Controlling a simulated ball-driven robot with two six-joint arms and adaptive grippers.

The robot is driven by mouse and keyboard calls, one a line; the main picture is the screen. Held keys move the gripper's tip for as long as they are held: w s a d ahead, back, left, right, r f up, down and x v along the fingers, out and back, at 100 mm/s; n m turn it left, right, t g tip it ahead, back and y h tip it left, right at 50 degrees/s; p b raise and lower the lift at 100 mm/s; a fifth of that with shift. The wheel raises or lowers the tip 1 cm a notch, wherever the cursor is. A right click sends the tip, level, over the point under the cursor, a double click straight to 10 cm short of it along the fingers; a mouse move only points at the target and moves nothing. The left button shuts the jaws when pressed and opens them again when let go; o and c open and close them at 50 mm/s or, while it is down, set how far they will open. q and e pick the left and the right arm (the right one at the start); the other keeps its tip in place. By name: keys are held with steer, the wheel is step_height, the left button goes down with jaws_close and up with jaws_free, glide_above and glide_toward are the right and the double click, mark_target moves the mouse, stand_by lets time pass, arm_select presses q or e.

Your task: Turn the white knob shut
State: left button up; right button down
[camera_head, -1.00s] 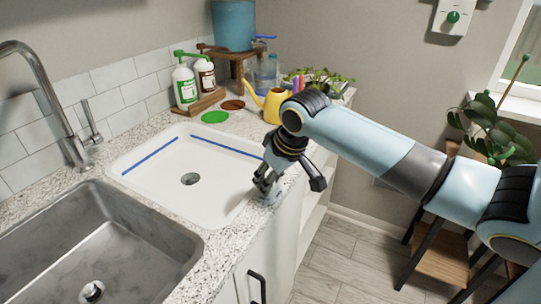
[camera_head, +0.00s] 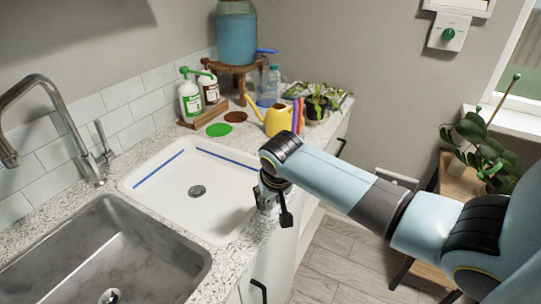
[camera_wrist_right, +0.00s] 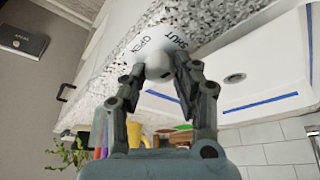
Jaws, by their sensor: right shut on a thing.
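The white knob (camera_wrist_right: 158,68) shows in the right wrist view, between the fingers of my right gripper (camera_wrist_right: 161,62). The fingers are shut on it from both sides. A pale plate with the words OPEN and SHUT (camera_wrist_right: 162,40) lies right behind the knob, at the speckled counter. In the head view my right gripper (camera_head: 267,200) is at the counter's front edge, right of the white basin. There the gripper hides the knob. I cannot tell exactly which word the knob points to. My left gripper is not in view.
The white basin (camera_head: 150,205) with blue stripes is beside the gripper, and a steel sink (camera_head: 120,240) is nearer. A yellow watering can (camera_head: 279,120), bottles (camera_head: 190,98) and seedlings (camera_head: 318,100) stand farther back. Floor (camera_head: 335,265) is free right of the cabinet.

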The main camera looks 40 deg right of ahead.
steer(key=shift+f, duration=0.1)
steer(key=c, duration=1)
jaws_free()
steer(key=shift+r, duration=0.3)
steer(key=v, duration=1.1)
steer(key=shift+s+r, duration=0.2)
steer(key=shift+r, duration=0.05)
steer(key=shift+a, duration=0.1)
